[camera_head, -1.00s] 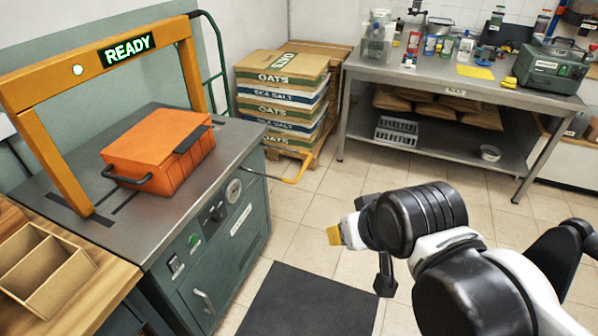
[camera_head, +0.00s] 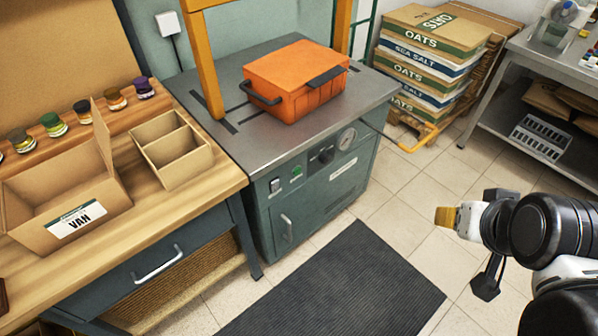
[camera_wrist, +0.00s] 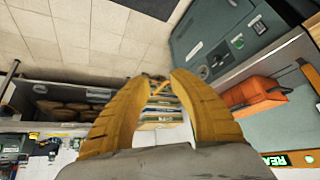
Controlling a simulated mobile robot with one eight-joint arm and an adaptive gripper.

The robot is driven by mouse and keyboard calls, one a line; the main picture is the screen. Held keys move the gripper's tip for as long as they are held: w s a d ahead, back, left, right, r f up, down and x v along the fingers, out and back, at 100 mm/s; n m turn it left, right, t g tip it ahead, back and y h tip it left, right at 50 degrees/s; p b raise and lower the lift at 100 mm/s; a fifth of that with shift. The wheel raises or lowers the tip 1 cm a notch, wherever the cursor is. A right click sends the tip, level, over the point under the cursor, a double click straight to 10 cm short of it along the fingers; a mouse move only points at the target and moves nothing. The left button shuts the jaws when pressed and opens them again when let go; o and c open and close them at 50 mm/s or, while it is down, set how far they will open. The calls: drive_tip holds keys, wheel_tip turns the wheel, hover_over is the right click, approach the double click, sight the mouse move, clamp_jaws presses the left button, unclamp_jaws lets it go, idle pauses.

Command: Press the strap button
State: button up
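A green button (camera_head: 296,172), which looks like the strap button, is on the front panel of the dark green strapping machine (camera_head: 345,185). The panel also shows in the wrist view, with a green button (camera_wrist: 260,26) at upper right; its label is too small to read. My gripper (camera_head: 446,216) is at the right of the head view, in the air and well away from the panel. In the wrist view its yellow fingers (camera_wrist: 163,77) curve toward each other with a gap between the tips and nothing held. An orange case (camera_head: 297,82) sits closed on the machine top.
A wooden bench (camera_head: 200,206) with an open carton (camera_head: 100,215) and a divided box (camera_head: 172,150) stands left of the machine. A dark mat (camera_head: 335,285) lies before it. Stacked sacks (camera_head: 425,60) and a steel table (camera_head: 520,50) are behind.

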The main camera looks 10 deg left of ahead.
clamp_jaws()
